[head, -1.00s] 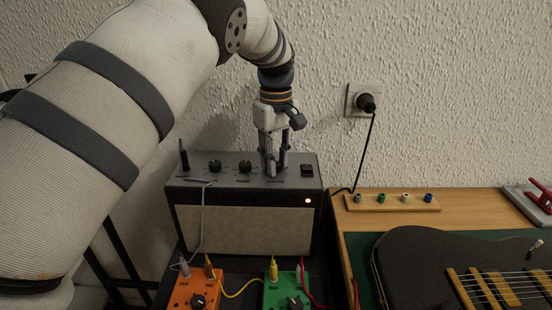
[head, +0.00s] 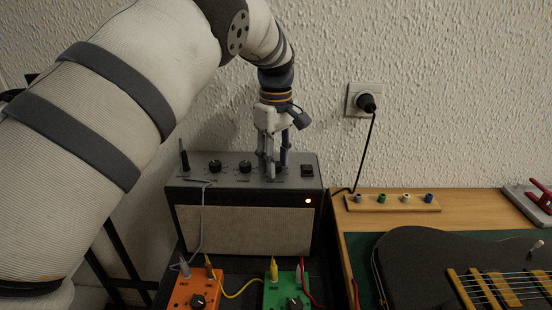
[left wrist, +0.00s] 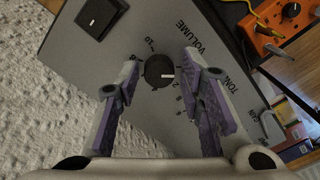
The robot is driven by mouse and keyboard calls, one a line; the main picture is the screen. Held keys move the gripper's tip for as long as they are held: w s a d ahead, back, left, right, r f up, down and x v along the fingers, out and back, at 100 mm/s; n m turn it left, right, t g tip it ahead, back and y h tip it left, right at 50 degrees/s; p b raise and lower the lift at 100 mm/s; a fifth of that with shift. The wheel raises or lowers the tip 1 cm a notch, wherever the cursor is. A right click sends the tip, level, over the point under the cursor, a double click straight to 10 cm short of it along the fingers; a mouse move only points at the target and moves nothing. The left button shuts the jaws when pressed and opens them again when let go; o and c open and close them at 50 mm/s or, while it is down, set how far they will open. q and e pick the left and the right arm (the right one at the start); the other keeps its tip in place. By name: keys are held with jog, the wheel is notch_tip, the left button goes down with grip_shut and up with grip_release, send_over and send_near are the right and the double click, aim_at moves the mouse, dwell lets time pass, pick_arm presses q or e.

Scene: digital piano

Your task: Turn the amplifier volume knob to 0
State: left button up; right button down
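The grey amplifier (head: 245,222) stands against the wall, with knobs and a switch on its top panel. Its volume knob (left wrist: 159,71) is a dark round cap beside the word VOLUME in the left wrist view. A short white mark on the cap lies toward the right of that picture, and the scale numbers there are hard to read. My left gripper (head: 273,176) points straight down over the panel. Its fingers (left wrist: 161,72) stand on both sides of the knob, with a gap visible on each side. It is open and holds nothing. My right gripper is out of view.
Two other knobs (head: 215,167) (head: 245,167) sit left of my gripper, and a rocker switch (head: 307,170) sits to the right. An orange pedal (head: 183,292) and green pedal (head: 275,292) with cables are in front; a guitar (head: 420,265) lies right.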

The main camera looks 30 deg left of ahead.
pick_arm(q)
notch_tip(320, 180, up, 12)
dwell(0.6)
